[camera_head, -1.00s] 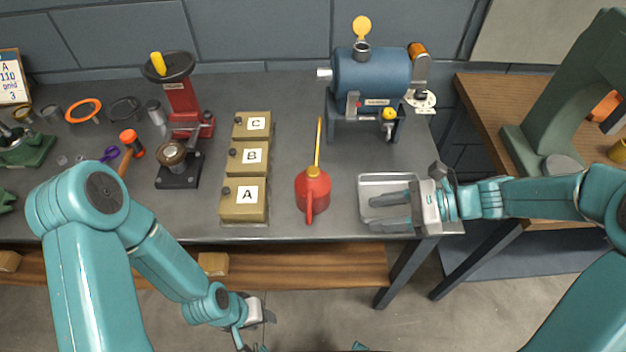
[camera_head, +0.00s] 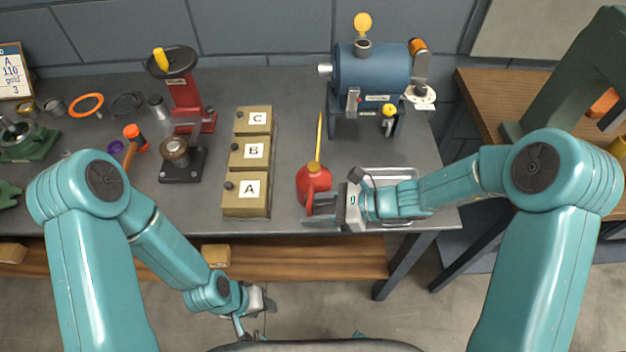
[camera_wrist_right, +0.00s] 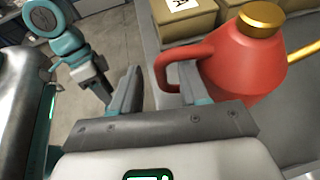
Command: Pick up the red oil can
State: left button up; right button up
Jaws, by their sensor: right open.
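The red oil can (camera_head: 312,178) stands upright on the grey bench, its long yellow spout pointing to the back. Its red body, brass cap and loop handle also show in the right wrist view (camera_wrist_right: 245,62). My right gripper (camera_head: 308,210) is open at the can's near right side. In the right wrist view its fingers (camera_wrist_right: 157,92) are apart, with part of the handle behind and between them; I cannot tell whether they touch it. My left gripper (camera_head: 254,312) hangs low in front of the bench, open and empty.
Boxes marked A (camera_head: 246,205), B and C stand left of the can. A metal tray (camera_head: 400,174) lies under my right arm. A blue motor-like machine (camera_head: 372,80) stands behind. A red press (camera_head: 184,100) and small tools fill the left side.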

jog(key=shift+x, duration=0.85)
jog(key=shift+w, duration=0.1)
grip_shut()
